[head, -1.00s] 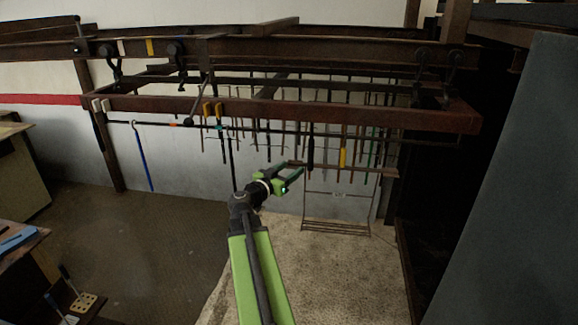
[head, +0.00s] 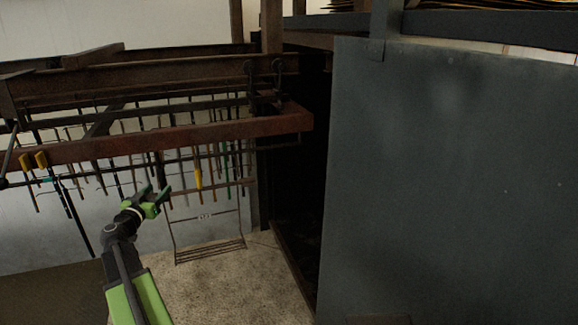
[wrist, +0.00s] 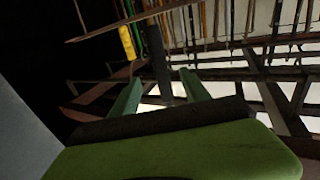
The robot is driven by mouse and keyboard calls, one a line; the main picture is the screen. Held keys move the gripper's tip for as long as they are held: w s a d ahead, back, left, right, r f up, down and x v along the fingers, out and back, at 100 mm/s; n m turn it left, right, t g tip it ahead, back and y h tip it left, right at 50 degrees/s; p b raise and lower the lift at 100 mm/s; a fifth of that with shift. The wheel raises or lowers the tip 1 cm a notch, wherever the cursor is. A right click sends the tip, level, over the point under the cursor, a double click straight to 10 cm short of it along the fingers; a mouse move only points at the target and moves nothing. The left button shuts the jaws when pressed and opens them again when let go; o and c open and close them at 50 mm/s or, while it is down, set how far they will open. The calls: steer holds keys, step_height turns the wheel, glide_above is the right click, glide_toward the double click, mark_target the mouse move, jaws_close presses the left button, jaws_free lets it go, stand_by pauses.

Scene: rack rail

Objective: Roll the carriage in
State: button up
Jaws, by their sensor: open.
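The carriage (head: 220,132) is a long rusty red-brown frame hung under an overhead rail (head: 190,72) in the head view. Several tools on rods hang from it, one with a yellow handle (head: 198,172), which also shows in the wrist view (wrist: 127,42). My gripper (head: 156,200) is open and empty, in front of the hanging tools and below the frame's front beam. In the wrist view its two green fingers (wrist: 160,92) are apart, with a dark rod beyond them. The carriage's left end is out of the head view.
A dark opening (head: 295,170) lies just right of the carriage's right end. A large grey panel (head: 450,180) fills the right side. A wire rack (head: 208,235) hangs low behind my gripper. The pale floor (head: 225,290) below is clear.

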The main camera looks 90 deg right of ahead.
mark_target(161, 185)
steer(key=shift+d, duration=2.55)
jaws_close()
